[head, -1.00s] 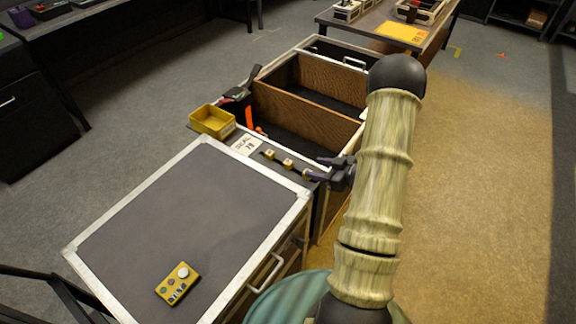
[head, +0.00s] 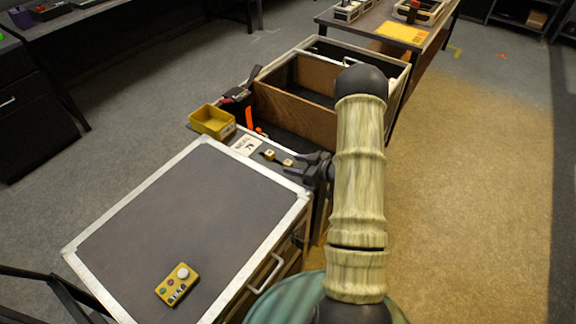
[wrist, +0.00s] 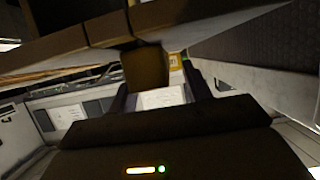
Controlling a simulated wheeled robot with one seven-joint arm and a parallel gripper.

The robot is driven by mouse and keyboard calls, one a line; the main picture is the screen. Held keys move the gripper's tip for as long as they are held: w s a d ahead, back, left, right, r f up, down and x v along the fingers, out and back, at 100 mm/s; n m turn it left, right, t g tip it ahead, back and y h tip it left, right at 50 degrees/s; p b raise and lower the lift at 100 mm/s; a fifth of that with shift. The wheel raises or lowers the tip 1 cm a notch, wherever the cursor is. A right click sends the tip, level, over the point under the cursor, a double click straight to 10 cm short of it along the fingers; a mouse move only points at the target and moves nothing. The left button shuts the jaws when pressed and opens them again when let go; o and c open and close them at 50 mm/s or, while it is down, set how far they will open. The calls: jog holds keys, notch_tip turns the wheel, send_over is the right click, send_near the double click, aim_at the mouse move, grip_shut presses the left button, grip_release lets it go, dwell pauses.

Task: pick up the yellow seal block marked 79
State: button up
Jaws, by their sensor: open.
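Small yellow blocks stand in a row on the dark strip at the case's far edge: one block (head: 269,155), then a second block (head: 288,162) close to my gripper (head: 296,166). The third block of the row is hidden behind my gripper in the head view. No number can be read on any block. A white card (head: 246,145) with printed text, apparently "SEAL 79", lies left of the row. In the wrist view a shadowed brownish block (wrist: 146,68) shows between the two open fingers, and a brighter yellow block (wrist: 174,62) shows beyond it. Nothing is visibly gripped.
A grey-topped case (head: 190,220) carries a yellow button box (head: 178,284). A yellow bin (head: 212,121) and dark tools with orange parts (head: 243,105) sit beyond the card. An open wooden-walled crate (head: 300,98) stands behind. The floor at the right is clear.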

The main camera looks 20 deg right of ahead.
jog(key=shift+x, duration=0.95)
jog(key=c, duration=1)
jog(key=shift+c, duration=0.3)
notch_tip(320, 180, up, 10)
jog(key=p, duration=0.1)
